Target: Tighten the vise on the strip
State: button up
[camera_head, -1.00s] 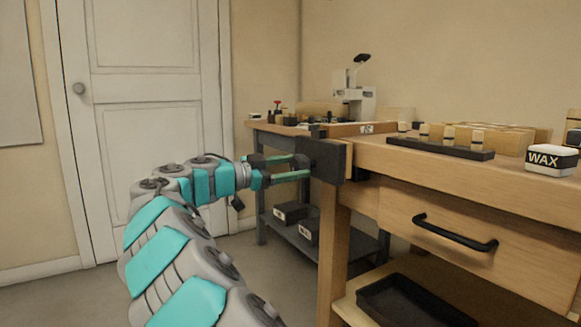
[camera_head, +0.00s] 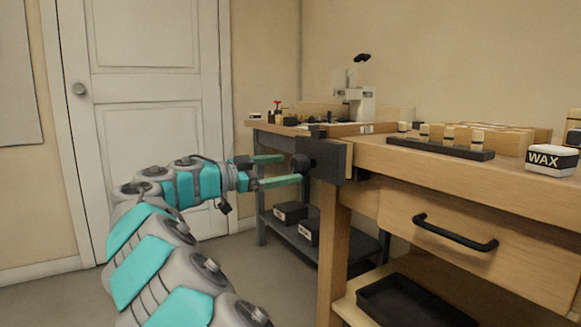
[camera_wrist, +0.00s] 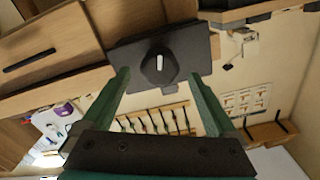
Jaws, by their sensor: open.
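The vise (camera_head: 328,162) is a dark block on the left end of the wooden bench, with a round black knob (camera_head: 300,163) facing my arm. In the wrist view the vise plate (camera_wrist: 198,50) carries the knob (camera_wrist: 159,66), which has a pale upright mark. My gripper (camera_head: 290,168) is open, its green fingers on either side of the knob's front. In the wrist view the gripper (camera_wrist: 157,76) shows a gap with the knob centred beyond it; contact is not visible. A small dark piece rises above the vise; I cannot tell if it is the strip.
The wooden bench (camera_head: 470,179) holds a dark rack (camera_head: 440,149) of blocks and a white WAX tub (camera_head: 551,160). A drawer handle (camera_head: 454,233) sticks out in front. A second bench with a machine (camera_head: 355,100) stands behind. The floor near the door is clear.

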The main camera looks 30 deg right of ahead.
jog(key=shift+a, duration=2)
